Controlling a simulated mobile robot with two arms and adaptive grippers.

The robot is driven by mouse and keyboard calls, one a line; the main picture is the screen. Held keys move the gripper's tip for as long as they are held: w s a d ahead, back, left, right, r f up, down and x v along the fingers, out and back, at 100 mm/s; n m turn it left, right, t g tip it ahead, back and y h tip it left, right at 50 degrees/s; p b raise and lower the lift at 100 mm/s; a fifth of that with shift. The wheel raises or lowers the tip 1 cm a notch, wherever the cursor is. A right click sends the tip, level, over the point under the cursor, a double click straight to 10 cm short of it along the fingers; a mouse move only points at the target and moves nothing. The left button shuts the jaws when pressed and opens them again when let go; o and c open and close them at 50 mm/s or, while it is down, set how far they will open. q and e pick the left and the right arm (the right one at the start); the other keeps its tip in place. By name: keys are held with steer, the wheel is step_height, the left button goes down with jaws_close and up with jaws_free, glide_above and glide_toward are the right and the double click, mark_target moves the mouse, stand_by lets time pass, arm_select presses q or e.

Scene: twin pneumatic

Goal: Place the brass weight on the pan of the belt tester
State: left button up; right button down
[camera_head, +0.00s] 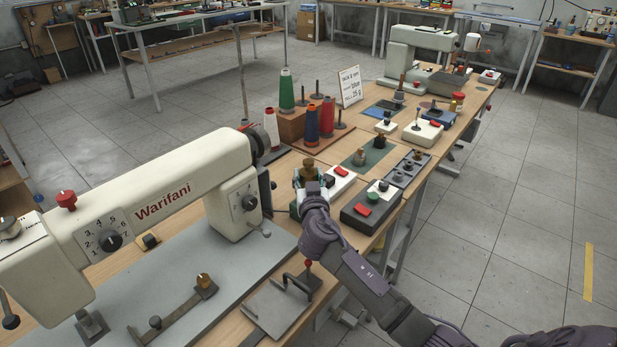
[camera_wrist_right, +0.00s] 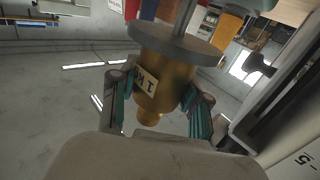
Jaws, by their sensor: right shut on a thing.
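My right gripper (camera_wrist_right: 160,112) is shut on the brass weight (camera_wrist_right: 164,78), with one finger on each side of its body. The weight carries a pale label and shows upside down in the wrist view, its narrow knob pointing down the picture. A round grey pan (camera_wrist_right: 176,44) on a thin rod lies against or very near its wide base; I cannot tell whether they touch. In the head view the brass weight (camera_head: 309,163) shows above my right gripper (camera_head: 311,183) over the bench, with the pan hidden. My left gripper is not in view.
A cream sewing machine (camera_head: 150,190) stands at the left. Thread cones (camera_head: 287,90) and a sign (camera_head: 350,86) stand behind. Control boxes with red buttons (camera_head: 370,210) lie right of my gripper.

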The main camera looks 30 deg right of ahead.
steer(key=shift+r, duration=0.25)
steer(key=shift+f, duration=0.1)
steer(key=c, duration=0.9)
jaws_free()
steer(key=shift+f, duration=0.2)
steer(key=o, duration=0.4)
steer(key=shift+s, duration=0.1)
steer(key=shift+c, duration=0.2)
steer(key=shift+r, duration=0.1)
steer(key=shift+r, duration=0.1)
steer(key=b+v, duration=0.1)
steer(key=v, duration=1.1)
